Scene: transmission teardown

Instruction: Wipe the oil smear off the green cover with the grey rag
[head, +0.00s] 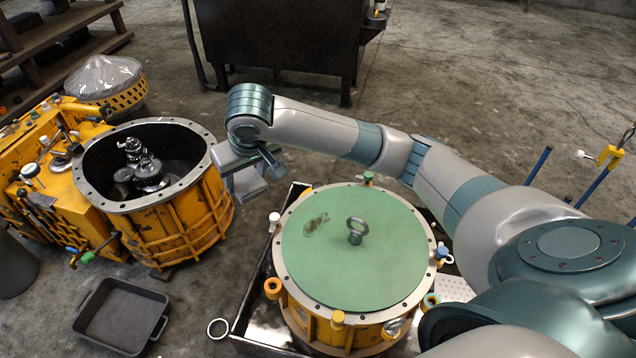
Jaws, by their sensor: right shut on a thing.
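The round green cover (330,265) lies on top of a yellow housing, with an eye bolt (356,231) standing at its middle. A brown oil smear (315,225) shows on the cover, left of the eye bolt. My right gripper (248,180) is beyond the cover's upper left edge, above the gap between the two yellow housings. It is shut on a grey thing, which I take to be the grey rag; the rag's outline is hard to tell from the gripper. My left gripper is not in view.
An open yellow housing (180,220) with gears inside stands at left. Several knobs and pegs stand around the cover's rim (285,280). A black tray (122,316) and a pale ring (218,328) lie at lower left. A dark cabinet (275,40) stands behind.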

